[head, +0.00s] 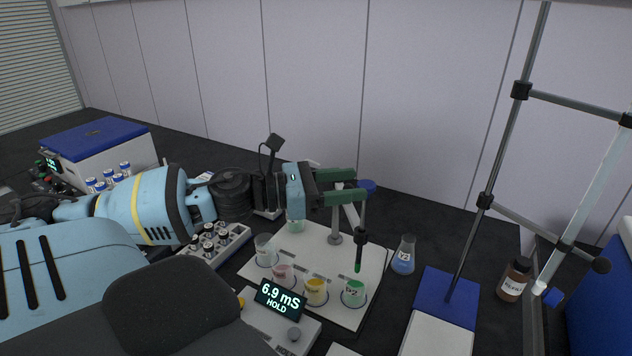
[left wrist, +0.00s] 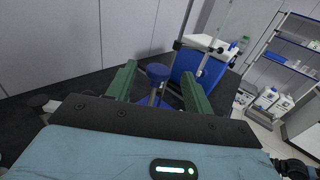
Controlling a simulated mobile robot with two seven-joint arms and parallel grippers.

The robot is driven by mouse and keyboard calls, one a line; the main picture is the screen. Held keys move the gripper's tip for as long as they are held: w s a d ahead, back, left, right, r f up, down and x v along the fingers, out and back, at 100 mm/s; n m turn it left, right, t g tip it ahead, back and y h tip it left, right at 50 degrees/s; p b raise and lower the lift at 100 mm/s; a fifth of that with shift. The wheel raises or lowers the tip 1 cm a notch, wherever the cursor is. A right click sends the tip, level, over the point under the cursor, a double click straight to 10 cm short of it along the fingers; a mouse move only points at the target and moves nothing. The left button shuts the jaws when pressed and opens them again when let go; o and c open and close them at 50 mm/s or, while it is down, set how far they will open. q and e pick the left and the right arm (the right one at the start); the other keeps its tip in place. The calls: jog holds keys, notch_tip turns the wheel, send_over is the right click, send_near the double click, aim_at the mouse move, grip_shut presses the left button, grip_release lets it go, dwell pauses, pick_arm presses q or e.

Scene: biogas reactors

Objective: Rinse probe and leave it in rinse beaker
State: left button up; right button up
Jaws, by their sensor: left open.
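The probe (head: 360,250), a dark stick with a green lower end, hangs upright over the green-filled beaker (head: 354,293). Whether its tip is inside the beaker's rim is hard to tell. A blue round knob (head: 368,186) is above the probe, beside a grey stand (head: 335,236). My left gripper (head: 361,184) is open, its green fingers at the knob's height; in the left wrist view the knob (left wrist: 157,72) shows between the fingers. A clear beaker (head: 265,250) and a pale one (head: 296,225) stand on the white board; which is the rinse beaker is unclear. My right gripper is not in view.
Pink (head: 284,275) and yellow (head: 316,291) beakers stand along the board's front. The meter (head: 280,300) reads 6.9 mS HOLD. A vial rack (head: 215,243) is left, a blue flask (head: 404,256) right. A tall rod stand (head: 490,190) and brown bottle (head: 514,280) stand farther right.

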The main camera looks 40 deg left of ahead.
pick_arm(q)
jog(key=shift+v, duration=1.9)
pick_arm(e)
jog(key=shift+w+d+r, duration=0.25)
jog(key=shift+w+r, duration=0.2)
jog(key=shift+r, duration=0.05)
